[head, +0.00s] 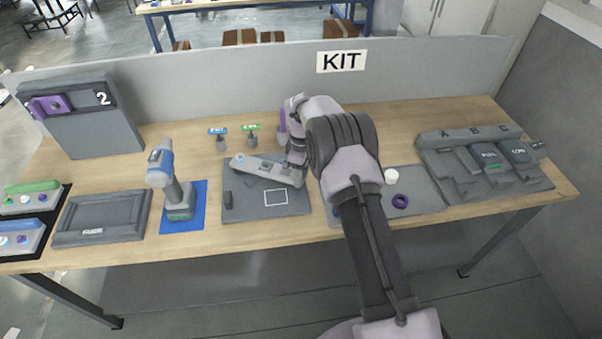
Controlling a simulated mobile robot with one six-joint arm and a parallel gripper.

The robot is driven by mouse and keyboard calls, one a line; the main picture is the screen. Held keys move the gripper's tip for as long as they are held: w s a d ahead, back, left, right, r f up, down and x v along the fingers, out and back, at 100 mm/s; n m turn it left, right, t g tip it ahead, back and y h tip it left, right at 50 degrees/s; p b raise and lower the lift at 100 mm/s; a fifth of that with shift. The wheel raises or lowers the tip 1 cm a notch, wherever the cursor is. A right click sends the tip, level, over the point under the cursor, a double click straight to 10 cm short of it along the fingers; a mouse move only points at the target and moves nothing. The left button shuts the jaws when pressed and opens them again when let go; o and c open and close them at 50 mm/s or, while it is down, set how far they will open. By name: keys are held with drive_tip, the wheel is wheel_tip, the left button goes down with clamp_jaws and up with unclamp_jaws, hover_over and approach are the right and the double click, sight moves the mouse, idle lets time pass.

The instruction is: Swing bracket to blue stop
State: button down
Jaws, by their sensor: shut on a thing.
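The bracket (266,171) is a light grey bar lying aslant over a dark grey plate (245,205). Its left end is farther back and its right end nearer the front. My gripper (296,172) is at the bracket's right end and shut on it; my wrist partly hides the fingers. A blue-labelled post (218,136) and a green-labelled post (251,134) stand behind the plate. A small dark block (228,200) stands at the plate's left side, apart from the bracket. I cannot tell which piece is the blue stop.
A drill-like tool (166,180) stands on a blue mat left of the plate. A purple-topped holder (282,130) stands close behind my gripper. A purple ring (400,201) and white cylinder (391,176) are to the right, before the A-B-C rack (475,135). A low wall backs the bench.

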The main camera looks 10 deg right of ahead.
drive_tip(key=c, duration=0.5)
unclamp_jaws()
drive_tip(key=shift+w+d, duration=0.1)
drive_tip(key=shift+w, duration=0.15)
drive_tip(key=shift+s+r, duration=0.1)
wheel_tip(320, 180, up, 17)
drive_tip(key=p, duration=0.3)
drive_tip(key=shift+r+p, duration=0.2)
drive_tip(key=shift+p, duration=0.15)
